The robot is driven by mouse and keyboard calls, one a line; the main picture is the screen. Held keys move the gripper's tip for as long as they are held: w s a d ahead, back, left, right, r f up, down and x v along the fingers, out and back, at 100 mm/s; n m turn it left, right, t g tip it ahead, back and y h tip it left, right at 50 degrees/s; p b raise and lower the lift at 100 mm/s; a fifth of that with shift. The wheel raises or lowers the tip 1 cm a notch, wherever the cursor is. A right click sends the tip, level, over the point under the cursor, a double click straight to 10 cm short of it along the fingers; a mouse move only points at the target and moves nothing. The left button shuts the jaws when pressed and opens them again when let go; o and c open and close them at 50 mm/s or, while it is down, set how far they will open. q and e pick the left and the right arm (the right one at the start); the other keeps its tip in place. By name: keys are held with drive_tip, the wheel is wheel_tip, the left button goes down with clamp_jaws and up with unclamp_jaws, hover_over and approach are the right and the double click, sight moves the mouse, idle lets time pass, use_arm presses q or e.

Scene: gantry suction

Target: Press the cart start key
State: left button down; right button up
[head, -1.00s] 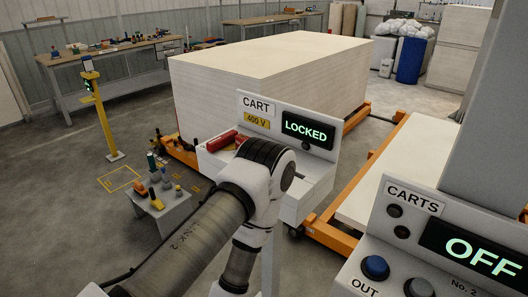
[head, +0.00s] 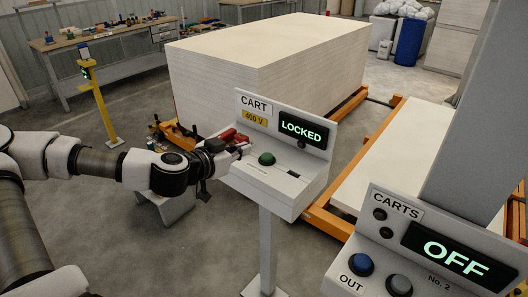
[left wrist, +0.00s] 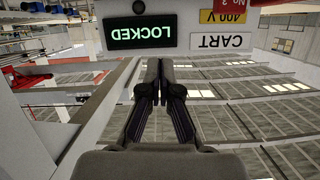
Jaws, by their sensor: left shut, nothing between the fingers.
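The cart console (head: 250,184) stands on a post, with a CART label, a yellow 400 V plate and a lit display (head: 303,131) reading LOCKED. A round green key (head: 266,158) sits on its sloping top, and a small dark round part lies below the display. My left gripper (head: 240,149) is shut and empty, at the console's left edge, left of the green key and apart from it. In the left wrist view the shut fingertips (left wrist: 160,70) point toward the LOCKED display (left wrist: 141,32), which appears upside down. The green key is not visible there. My right gripper is out of view.
A second console (head: 388,240) at front right reads CARTS and OFF, with a blue OUT button. A large pale board stack (head: 270,65) stands behind. A yellow post (head: 101,105) is at left.

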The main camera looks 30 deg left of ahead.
use_arm(q)
drive_tip(key=b+x, duration=0.2)
drive_tip(key=x, duration=0.1)
drive_tip(key=b+x, duration=0.1)
drive_tip(key=b, duration=0.1)
drive_tip(key=shift+w+f, duration=0.3)
drive_tip(key=shift+f, duration=0.05)
hover_over(264, 164)
drive_tip(key=shift+d+f+b, duration=0.15)
drive_tip(key=shift+f+b, duration=0.2)
drive_tip(key=shift+f, duration=0.25)
wheel_tip(264, 164, down, 4)
drive_tip(key=shift+r, duration=0.25)
drive_tip(key=shift+s+a+f, duration=0.1)
drive_tip(key=shift+a+f, duration=0.1)
drive_tip(key=shift+a, duration=0.05)
drive_tip(key=shift+d, duration=0.15)
